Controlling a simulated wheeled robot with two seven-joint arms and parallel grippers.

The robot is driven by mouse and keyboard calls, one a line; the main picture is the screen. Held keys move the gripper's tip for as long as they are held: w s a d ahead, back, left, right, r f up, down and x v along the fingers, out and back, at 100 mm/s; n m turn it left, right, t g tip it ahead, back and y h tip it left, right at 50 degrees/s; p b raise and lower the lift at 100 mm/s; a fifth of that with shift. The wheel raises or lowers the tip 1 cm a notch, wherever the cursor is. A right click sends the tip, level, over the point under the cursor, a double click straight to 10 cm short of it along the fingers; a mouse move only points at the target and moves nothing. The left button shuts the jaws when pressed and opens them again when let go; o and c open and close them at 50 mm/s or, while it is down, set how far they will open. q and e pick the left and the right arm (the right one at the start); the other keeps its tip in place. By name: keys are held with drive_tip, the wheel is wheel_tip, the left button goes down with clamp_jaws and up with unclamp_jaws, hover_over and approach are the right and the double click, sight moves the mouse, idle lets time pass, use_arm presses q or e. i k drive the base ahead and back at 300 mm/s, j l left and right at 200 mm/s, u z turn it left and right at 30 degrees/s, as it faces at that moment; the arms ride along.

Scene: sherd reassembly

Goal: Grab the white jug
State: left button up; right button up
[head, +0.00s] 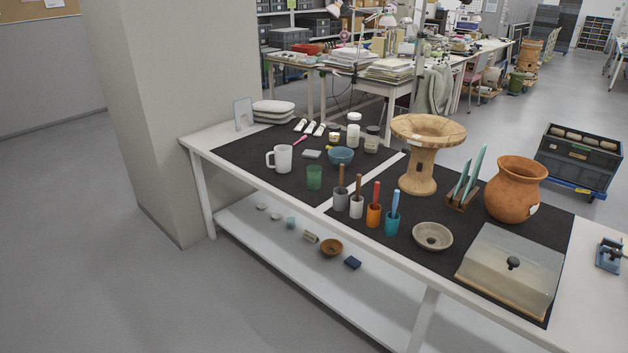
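The white jug (284,159) stands upright on the left part of the dark mat (240,150) on the white table. It looks like a plain mug-like vessel, with its handle on the left side. A green cup (314,178) stands in front of it to the right, apart from it. Nothing hides the jug. Neither of my grippers shows in the head view.
A blue bowl (341,156), a wooden stand (419,175), an orange pot (515,190), a grey bowl (432,237) and a lidded box (510,272) share the table. Several tool cups line the front edge. A wall column (150,110) stands left. Open floor lies in front.

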sight(284, 153)
drive_tip(key=i+j+z, duration=0.15)
drive_tip(key=i+j, duration=0.2)
drive_tip(key=i+j+z, duration=0.15)
drive_tip(key=i+j, duration=0.25)
drive_tip(key=i+j+z, duration=0.15)
drive_tip(key=i+j, duration=0.3)
drive_tip(key=i+j+z, duration=0.15)
drive_tip(key=i+j, duration=0.2)
drive_tip(key=j, duration=0.15)
drive_tip(key=i+j+z, duration=0.15)
drive_tip(key=i+j, duration=0.15)
drive_tip(key=j, duration=0.2)
